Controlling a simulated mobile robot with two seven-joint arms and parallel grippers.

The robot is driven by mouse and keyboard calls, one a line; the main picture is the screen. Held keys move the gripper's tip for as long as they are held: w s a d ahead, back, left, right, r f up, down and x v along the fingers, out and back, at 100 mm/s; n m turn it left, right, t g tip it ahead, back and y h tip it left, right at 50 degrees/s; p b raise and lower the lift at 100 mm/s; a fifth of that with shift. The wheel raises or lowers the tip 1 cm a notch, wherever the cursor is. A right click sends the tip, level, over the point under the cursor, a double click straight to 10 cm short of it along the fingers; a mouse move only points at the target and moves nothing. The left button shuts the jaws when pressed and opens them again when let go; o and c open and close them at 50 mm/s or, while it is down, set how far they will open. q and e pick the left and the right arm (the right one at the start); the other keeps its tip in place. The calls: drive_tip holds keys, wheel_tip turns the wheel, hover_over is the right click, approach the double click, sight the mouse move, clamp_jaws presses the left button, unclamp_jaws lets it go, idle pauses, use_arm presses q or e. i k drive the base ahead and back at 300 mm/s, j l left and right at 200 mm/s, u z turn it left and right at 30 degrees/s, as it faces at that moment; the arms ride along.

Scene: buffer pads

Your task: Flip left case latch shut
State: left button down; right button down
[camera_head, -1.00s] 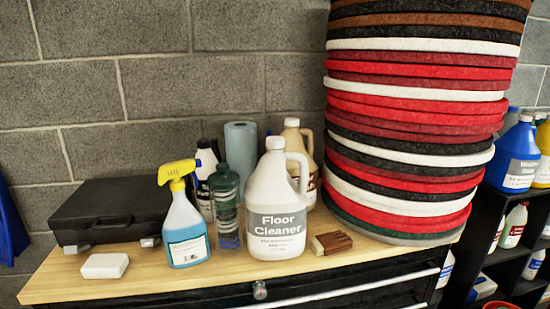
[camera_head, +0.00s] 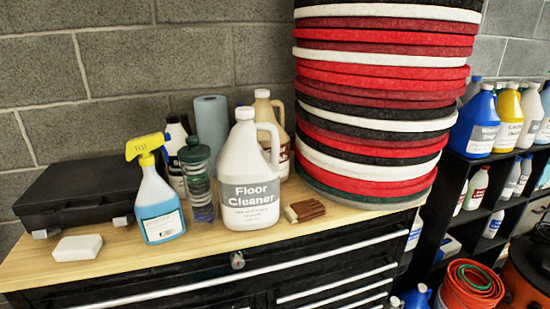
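A black case (camera_head: 78,193) lies closed-lidded at the left end of the wooden bench top. Its left latch (camera_head: 42,234) is a small light grey tab at the front left corner, sticking out from the case front. The latches are too small to tell exactly how far each is turned. Neither of my grippers is in view.
A white block (camera_head: 77,247) sits just in front of the case. A spray bottle (camera_head: 158,208), a clear bottle (camera_head: 198,185), a floor cleaner jug (camera_head: 248,180) and a brush (camera_head: 304,211) stand to the right. A tall pad stack (camera_head: 375,110) fills the bench's right end.

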sight(40, 235)
drive_tip(key=l+u, duration=0.1)
drive_tip(key=u, duration=1.5)
